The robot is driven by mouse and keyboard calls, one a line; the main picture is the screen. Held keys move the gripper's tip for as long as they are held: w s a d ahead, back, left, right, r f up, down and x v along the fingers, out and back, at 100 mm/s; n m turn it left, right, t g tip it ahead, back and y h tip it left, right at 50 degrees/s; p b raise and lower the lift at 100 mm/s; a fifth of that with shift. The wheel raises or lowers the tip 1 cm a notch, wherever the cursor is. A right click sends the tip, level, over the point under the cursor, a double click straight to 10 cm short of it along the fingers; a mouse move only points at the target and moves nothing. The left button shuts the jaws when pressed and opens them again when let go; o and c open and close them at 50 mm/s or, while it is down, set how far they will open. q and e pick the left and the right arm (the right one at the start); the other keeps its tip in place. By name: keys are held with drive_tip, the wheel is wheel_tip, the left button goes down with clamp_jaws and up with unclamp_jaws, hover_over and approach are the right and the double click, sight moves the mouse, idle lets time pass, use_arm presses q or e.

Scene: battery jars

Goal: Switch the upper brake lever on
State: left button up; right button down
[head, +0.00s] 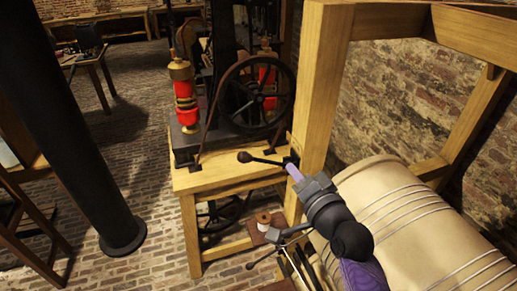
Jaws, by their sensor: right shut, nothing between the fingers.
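The upper brake lever (262,160) is a dark rod with a rounded knob at its left end. It sticks out to the left, nearly level, from a dark mount on the wooden post. My right gripper (291,169) comes up from the lower right, with its purple fingertips together and nothing between them. The tips are at the lever's right end, near the mount; I cannot tell whether they touch it. A similar lower lever (260,260) with a dark knob shows further down, angled up to the right. My left gripper is out of view.
A thick wooden post (322,80) stands right behind the lever. A large cream drum (400,215) wound with cord fills the lower right. A machine with a dark wheel (254,92) stands on a wooden stand (192,235). A black column (75,130) is at left.

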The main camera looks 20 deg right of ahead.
hover_over(266, 161)
drive_tip(key=s, duration=0.4)
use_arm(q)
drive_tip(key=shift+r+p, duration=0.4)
use_arm(e)
drive_tip(key=w+a+f, duration=0.2)
drive_tip(key=shift+a+f, duration=0.35)
drive_tip(key=shift+f, duration=0.05)
